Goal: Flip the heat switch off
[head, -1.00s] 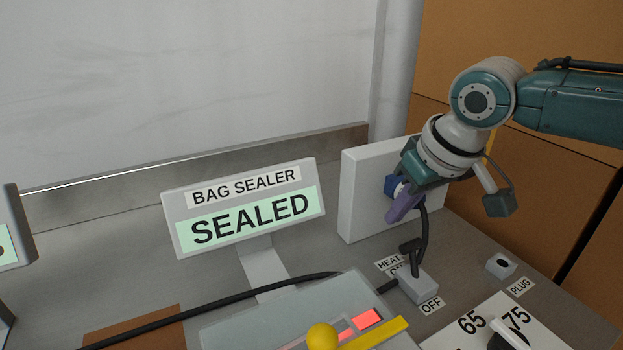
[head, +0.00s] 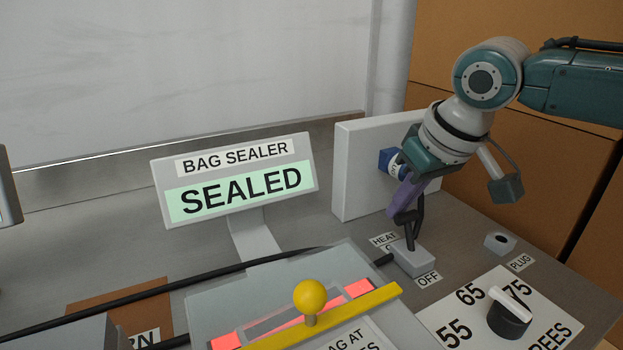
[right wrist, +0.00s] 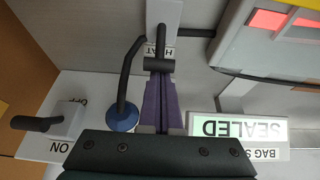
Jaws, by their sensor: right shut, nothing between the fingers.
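The heat switch (head: 412,260) is a small grey box with a black lever (head: 410,236) topped by a crossbar. The lever stands nearly upright, leaning slightly away from the OFF label (head: 428,279). My right gripper (head: 397,207) has purple fingers, shut and empty, their tips close to the crossbar. In the right wrist view my right gripper (right wrist: 158,80) points straight at the crossbar (right wrist: 159,64), beside the HEAT label (right wrist: 159,49). Whether they touch is unclear. The ON label is partly hidden. My left gripper is out of view.
A white upright panel (head: 360,175) with a blue part (head: 389,161) stands behind my gripper. The bag sealer sign (head: 236,183) reads SEALED. A yellow knob (head: 310,295), a temperature dial (head: 508,318) and a plug socket (head: 500,243) stand nearby.

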